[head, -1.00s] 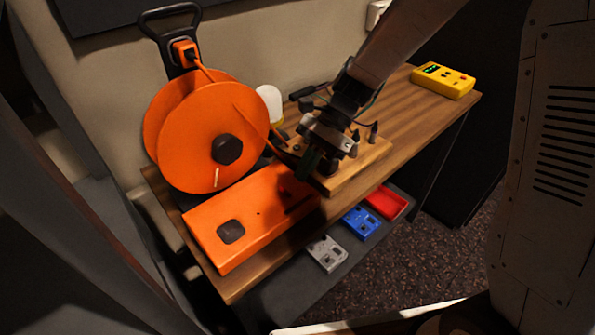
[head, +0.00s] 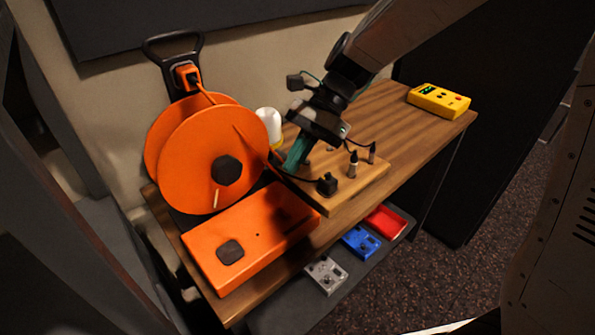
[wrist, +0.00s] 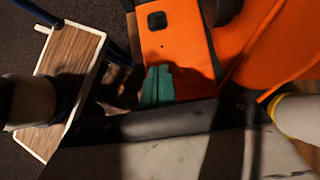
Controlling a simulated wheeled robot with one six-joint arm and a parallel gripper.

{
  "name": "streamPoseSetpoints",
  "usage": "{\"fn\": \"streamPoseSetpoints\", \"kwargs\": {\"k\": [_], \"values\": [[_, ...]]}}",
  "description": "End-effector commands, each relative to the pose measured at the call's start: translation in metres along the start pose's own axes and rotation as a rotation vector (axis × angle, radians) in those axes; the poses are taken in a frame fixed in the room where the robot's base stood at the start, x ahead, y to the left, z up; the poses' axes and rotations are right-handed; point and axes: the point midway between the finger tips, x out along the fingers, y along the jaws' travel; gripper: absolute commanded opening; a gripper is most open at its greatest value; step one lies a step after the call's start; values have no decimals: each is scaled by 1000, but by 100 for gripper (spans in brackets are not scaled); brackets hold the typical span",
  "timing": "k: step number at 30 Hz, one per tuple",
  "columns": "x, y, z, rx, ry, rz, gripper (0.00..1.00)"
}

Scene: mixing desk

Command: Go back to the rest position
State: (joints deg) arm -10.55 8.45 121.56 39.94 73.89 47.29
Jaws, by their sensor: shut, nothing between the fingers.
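My gripper (head: 296,157) has teal fingers and hangs over the wooden board on the desk, just right of the orange cable reel (head: 205,160). Its fingers are together with nothing between them. In the wrist view the teal fingertips (wrist: 157,86) show shut, in front of the orange box. My arm reaches in from the upper right of the head view. I cannot tell how far the fingertips are above the board.
The orange box (head: 250,240) lies at the desk's front left. The wooden board (head: 335,192) carries several small dark-tipped pegs. A white bulb-like item (head: 268,122) stands behind. A yellow meter (head: 438,101) sits far right. Grey (head: 326,275), blue (head: 360,242) and red (head: 386,222) boxes lie on the lower shelf.

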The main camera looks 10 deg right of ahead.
Motion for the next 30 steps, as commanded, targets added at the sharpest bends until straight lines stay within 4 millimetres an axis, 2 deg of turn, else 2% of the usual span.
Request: {"fn": "streamPoseSetpoints", "kwargs": {"k": [15,20,23,30], "values": [[-2,0,3,-3,0,0,0],[-1,4,-1,-98,17,16,0],[4,30,-12,-243,67,79,0],[-22,105,-16,-588,241,185,0]]}}
